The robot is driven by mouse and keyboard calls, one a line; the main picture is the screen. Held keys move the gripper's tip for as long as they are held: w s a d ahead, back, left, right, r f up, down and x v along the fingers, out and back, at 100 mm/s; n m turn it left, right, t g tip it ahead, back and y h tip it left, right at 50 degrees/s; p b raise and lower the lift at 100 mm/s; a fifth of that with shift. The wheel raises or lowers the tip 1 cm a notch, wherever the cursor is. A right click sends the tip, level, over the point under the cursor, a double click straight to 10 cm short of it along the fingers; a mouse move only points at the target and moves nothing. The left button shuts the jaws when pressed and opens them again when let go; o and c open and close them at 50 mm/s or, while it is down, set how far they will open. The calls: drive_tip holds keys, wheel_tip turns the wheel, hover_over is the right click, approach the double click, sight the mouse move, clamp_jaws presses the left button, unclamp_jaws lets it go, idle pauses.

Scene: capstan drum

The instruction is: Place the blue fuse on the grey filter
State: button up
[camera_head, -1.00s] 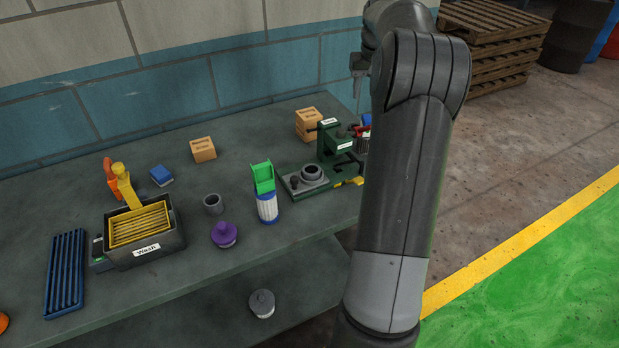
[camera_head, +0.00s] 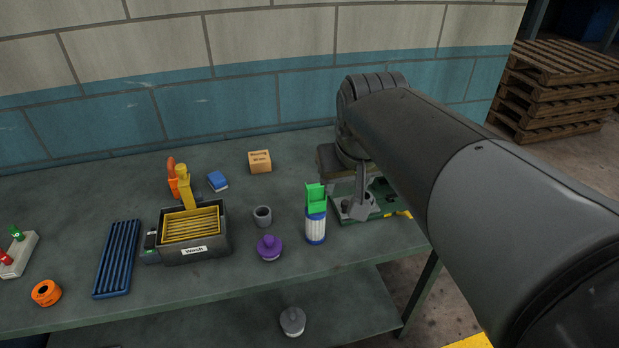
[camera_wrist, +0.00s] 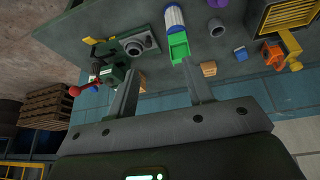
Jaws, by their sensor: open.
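A small blue block with a pale base (camera_head: 218,181), perhaps the blue fuse, lies at the back of the bench behind the black wash bin. Which thing is the grey filter I cannot tell for sure. A grey hollow cup (camera_head: 262,215) stands on the bench and also shows in the wrist view (camera_wrist: 216,28). A grey knobbed round piece (camera_head: 292,320) sits on the lower shelf. My gripper (camera_wrist: 160,67) is open and empty, above the bench near the green press. My arm hides the bench's right end in the head view.
A white ribbed cylinder with blue ends (camera_head: 315,230) carries a green open piece (camera_head: 315,197). A purple knobbed piece (camera_head: 269,248), wash bin (camera_head: 215,245), blue rack (camera_head: 118,258) and cardboard box (camera_head: 260,161) stand around. The green press (camera_wrist: 110,75) is close to my gripper.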

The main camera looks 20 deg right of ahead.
drive_tip(key=s+a+f, duration=0.3)
drive_tip(key=s+f, duration=0.1)
drive_tip(key=s, duration=0.4)
drive_tip(key=shift+a+f+n+t+y, duration=0.25)
drive_tip(key=shift+f+n+t+y, duration=0.15)
idle(0.6)
